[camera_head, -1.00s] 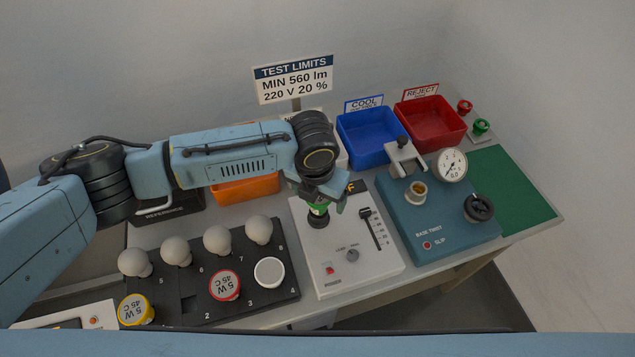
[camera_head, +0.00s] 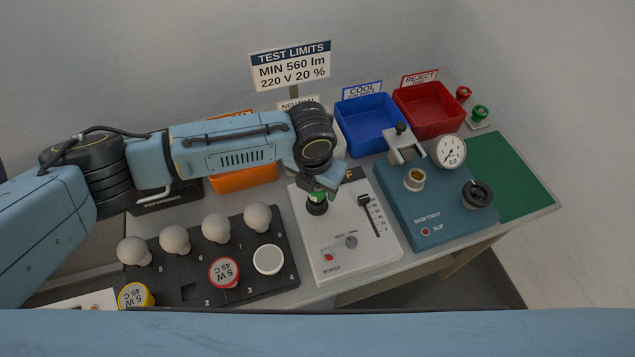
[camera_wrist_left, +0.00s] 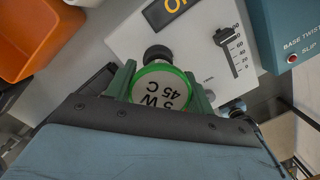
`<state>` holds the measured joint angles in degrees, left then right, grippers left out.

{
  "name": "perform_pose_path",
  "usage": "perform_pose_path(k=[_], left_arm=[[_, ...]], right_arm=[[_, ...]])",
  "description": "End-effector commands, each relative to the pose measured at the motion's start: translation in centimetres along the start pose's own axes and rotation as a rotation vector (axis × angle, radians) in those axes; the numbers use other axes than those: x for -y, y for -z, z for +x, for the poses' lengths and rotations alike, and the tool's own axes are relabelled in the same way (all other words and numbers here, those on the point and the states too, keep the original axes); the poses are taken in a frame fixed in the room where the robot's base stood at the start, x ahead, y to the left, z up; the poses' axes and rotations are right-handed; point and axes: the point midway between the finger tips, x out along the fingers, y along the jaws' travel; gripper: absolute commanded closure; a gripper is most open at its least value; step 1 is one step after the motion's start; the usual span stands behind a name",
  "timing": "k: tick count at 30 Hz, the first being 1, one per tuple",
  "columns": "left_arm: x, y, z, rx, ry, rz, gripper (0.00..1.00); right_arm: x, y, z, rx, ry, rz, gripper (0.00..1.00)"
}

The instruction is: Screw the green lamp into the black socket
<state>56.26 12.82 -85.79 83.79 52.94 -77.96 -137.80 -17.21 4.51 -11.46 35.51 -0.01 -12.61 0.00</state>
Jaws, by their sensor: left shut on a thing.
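The green lamp (camera_head: 318,196) is held in my left gripper (camera_head: 322,185), whose fingers are shut around it. In the left wrist view the lamp (camera_wrist_left: 160,92) shows its round face marked 5 W 45 C with a green rim, between the green fingers of the gripper (camera_wrist_left: 160,88). The black socket (camera_head: 316,208) sits on the white test box (camera_head: 330,238), directly under the lamp in the head view. In the wrist view the socket (camera_wrist_left: 157,53) shows just past the lamp's rim. I cannot tell how far the lamp's base is in the socket. My right gripper is not in view.
The white box has a slider (camera_head: 372,215) and a knob (camera_head: 351,241). A teal twist tester (camera_head: 440,215) stands to its right. A black rack (camera_head: 190,292) with several lamps lies left. Blue (camera_head: 347,117), red (camera_head: 403,97) and orange bins (camera_head: 243,178) stand behind.

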Motion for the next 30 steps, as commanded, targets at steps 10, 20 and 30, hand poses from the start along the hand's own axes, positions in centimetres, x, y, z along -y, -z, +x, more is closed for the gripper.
perform_pose_path(k=[10,20,30], left_arm=[[0.0,0.0,0.1,0.002,0.056,0.461,0.70],[0.1,0.0,0.1,0.002,0.077,0.640,0.70],[0.1,0.0,0.0,0.002,0.077,0.639,0.31]], right_arm=[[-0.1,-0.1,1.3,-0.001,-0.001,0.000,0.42],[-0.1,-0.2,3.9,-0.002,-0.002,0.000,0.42],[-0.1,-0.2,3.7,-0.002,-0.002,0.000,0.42]])
